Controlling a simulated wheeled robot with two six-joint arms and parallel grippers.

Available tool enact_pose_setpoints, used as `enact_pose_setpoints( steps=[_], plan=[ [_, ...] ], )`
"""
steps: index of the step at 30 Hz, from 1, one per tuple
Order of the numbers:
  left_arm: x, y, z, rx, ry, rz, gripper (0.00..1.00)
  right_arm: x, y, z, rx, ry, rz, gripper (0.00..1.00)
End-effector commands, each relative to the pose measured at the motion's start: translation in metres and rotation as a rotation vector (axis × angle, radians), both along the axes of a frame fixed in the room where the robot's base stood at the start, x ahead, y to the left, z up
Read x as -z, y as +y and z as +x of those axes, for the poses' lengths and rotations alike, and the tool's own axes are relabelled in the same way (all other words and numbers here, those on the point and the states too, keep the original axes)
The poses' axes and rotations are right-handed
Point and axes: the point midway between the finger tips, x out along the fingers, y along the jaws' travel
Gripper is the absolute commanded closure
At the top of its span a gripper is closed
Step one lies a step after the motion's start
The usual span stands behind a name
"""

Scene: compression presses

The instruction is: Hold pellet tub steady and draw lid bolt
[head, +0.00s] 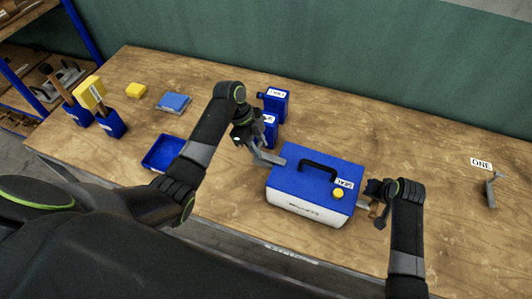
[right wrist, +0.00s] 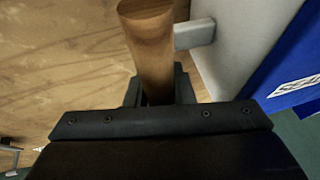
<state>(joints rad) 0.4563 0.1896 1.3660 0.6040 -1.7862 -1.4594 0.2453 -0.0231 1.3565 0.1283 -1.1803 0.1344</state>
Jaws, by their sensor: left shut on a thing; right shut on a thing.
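The pellet tub (head: 300,208) has a white body and a blue lid (head: 297,181) with a black carrying handle, a yellow knob and a label. It stands upright near the table's front edge. My left gripper (head: 268,158) is shut at the tub's back left edge; exactly which part it grips is hidden. My right gripper (head: 376,202) is shut on the wooden handle of the lid bolt (right wrist: 150,45) at the tub's right side. In the right wrist view a grey bar (right wrist: 194,34) joins that wooden handle to the pale tub wall.
Blue canisters (head: 275,104) stand behind the tub. A grey bracket (head: 490,190) stands right by a "ONE" label (head: 481,163). The table between is clear.

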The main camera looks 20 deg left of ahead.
Motion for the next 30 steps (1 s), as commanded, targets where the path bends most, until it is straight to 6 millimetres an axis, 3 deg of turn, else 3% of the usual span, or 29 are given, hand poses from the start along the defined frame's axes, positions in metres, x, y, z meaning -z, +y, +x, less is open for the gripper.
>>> enact_pose_setpoints(
  steps=[30],
  plan=[
    [-0.001, 0.027, 0.002, -0.002, -0.003, 0.007, 0.95, 0.0, -0.003, 0.0, 0.0, 0.0, -0.006, 1.0]
  ],
)
